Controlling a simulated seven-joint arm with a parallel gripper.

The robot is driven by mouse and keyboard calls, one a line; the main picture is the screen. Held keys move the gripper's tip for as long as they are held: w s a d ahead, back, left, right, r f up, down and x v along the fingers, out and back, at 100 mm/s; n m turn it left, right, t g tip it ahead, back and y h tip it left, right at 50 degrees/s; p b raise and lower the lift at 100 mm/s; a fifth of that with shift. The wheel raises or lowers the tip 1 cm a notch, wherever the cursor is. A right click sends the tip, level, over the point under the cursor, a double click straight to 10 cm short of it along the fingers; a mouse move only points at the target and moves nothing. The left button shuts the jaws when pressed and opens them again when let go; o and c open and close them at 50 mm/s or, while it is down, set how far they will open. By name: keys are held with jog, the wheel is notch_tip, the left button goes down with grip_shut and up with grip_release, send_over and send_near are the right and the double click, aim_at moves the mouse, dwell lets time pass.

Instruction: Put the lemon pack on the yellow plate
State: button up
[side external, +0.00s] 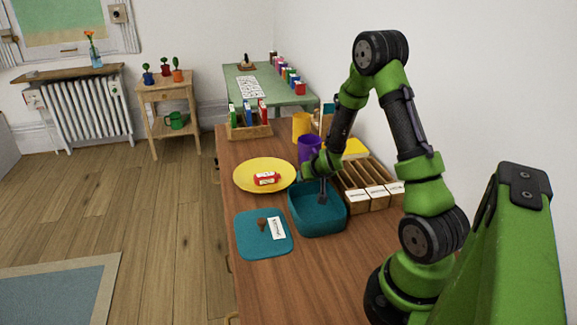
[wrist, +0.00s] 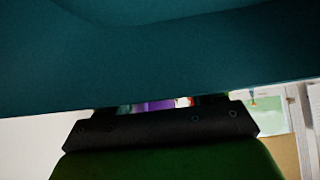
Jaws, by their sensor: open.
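The yellow plate (side external: 246,176) lies on the wooden counter in the side view. A small red and white pack (side external: 267,179) rests on it; its print is too small to read. I cannot make out a lemon pack for certain. My gripper (side external: 323,195) points down into the teal bin (side external: 318,228), right of the plate. The gripper is open; its fingertips are partly hidden and I see nothing between them. The bin's inside is mostly hidden.
A teal lid-like slab (side external: 250,246) with a brown item and white card lies left of the bin. A wooden divided rack (side external: 366,178) stands right, a purple cup (side external: 309,149) and yellow cup (side external: 301,126) behind. The counter's near part is clear.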

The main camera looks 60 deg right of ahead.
jog(key=shift+c, duration=0.3)
jog(key=c, duration=1.1)
